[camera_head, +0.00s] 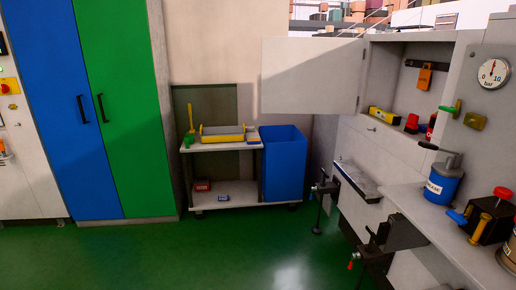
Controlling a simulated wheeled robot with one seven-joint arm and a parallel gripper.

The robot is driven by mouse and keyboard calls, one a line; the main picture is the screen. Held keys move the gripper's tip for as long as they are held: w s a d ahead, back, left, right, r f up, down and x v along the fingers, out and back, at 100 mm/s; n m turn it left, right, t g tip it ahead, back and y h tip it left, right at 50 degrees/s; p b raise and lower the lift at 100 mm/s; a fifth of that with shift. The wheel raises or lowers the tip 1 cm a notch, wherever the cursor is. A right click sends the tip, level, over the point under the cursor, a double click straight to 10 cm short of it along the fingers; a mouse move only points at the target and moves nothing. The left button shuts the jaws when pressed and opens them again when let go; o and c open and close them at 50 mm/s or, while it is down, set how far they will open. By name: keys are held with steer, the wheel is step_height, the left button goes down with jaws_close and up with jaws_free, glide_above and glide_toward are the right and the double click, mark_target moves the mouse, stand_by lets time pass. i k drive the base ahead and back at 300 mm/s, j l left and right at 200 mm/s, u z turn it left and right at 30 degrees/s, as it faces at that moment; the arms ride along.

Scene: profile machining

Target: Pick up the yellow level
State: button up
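A short yellow bar with a dark end, which looks like the yellow level (383,115), lies on the floor of the open wall cabinet (392,82) at the right. It sits left of a small red object (411,122) and behind the cabinet's front edge. Its fine markings are too small to read. My gripper is not in view.
The cabinet door (311,76) stands open to the left. A cart (215,146) and blue bin (284,165) stand mid-left. The green floor (200,255) in front is clear.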

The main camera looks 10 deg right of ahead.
mark_target(392, 119)
steer(key=i, duration=1.9)
